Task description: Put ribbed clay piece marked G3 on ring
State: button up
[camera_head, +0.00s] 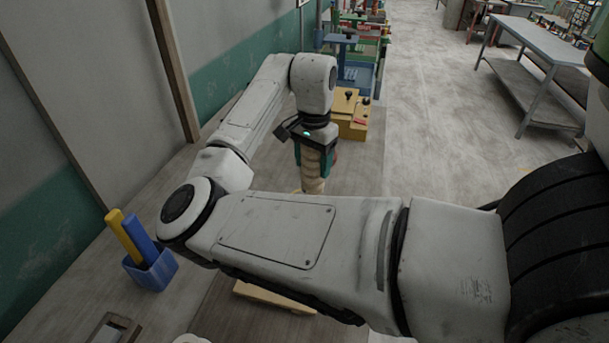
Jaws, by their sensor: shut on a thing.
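My gripper (314,158) points down at the middle of the view, above the wooden bench. It is shut on a ribbed, tan clay piece (313,172), which hangs upright below my wrist. No G3 mark can be read on it from here. The lower end of the clay piece is close to a pale curved edge just above my forearm, and I cannot tell whether they touch. I cannot make out the ring for certain; my forearm hides much of the bench in front.
A blue holder (152,270) with a yellow and a blue bar stands at the left. A yellow box (350,112) with dark knobs is behind my gripper. A tan wooden piece (272,297) lies below my arm. A grey table (545,50) stands far right beyond open floor.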

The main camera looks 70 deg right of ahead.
aim_at(304, 177)
jog(key=shift+w+d+f+p, duration=0.3)
jog(key=shift+w+f, duration=0.2)
jog(key=shift+f, duration=0.8)
jog(key=shift+w+d+f+p, duration=0.2)
jog(key=shift+w+d+f, duration=0.25)
jog(key=shift+f, duration=0.8)
jog(key=shift+w+d+f+p, duration=0.3)
jog(key=shift+w+f, duration=0.25)
jog(key=shift+f, duration=0.75)
jog(key=shift+f, duration=0.1)
jog(key=o, duration=1.5)
notch_tip(304, 177, up, 12)
jog(key=shift+r+b, duration=0.1)
jog(key=shift+b, duration=0.9)
